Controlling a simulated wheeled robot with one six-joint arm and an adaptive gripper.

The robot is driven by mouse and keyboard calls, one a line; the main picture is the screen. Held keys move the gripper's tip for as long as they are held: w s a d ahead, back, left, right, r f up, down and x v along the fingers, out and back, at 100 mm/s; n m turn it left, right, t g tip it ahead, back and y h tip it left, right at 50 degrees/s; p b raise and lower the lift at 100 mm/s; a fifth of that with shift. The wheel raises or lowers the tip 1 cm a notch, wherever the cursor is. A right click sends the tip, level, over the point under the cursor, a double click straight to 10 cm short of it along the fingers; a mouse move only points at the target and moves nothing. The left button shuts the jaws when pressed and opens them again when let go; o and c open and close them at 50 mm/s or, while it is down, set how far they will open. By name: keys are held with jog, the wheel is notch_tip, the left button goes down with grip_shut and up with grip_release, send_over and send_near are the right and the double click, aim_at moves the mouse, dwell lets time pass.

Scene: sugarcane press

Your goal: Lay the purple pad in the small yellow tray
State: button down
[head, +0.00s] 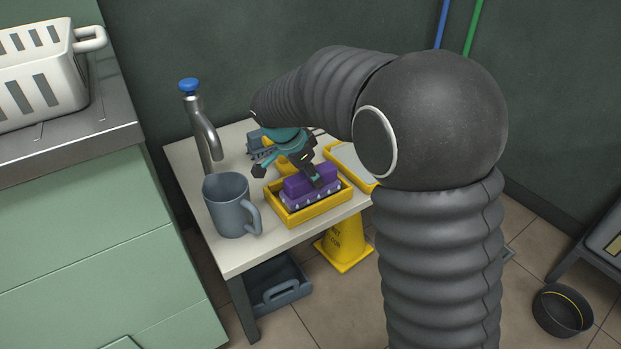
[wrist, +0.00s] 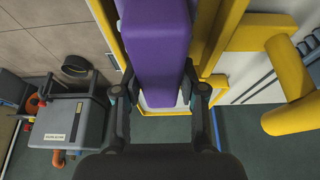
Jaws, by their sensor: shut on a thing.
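The purple pad (head: 311,180) has a darker underside edge with white marks. It sits within the outline of the small yellow tray (head: 312,211), low between its walls; I cannot tell whether it touches the floor of the tray. My gripper (head: 318,181) is shut on the purple pad from above. In the wrist view the pad (wrist: 157,45) fills the space between the two fingers of my gripper (wrist: 160,88). Yellow tray walls (wrist: 233,22) show on both sides of it there.
A grey-blue mug (head: 228,205) stands left of the tray on the pale table (head: 250,250). A second yellow-edged tray (head: 352,162) lies behind right. A yellow floor sign (head: 345,250) stands below the table.

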jog(key=shift+f, duration=0.4)
jog(key=shift+f, duration=0.15)
jog(key=c, duration=0.7)
grip_release()
jog(key=shift+o, duration=0.2)
jog(key=shift+r, duration=0.4)
jog(key=p+v, duration=0.2)
jog(key=v, duration=0.9)
jog(key=shift+s+a+r, duration=0.2)
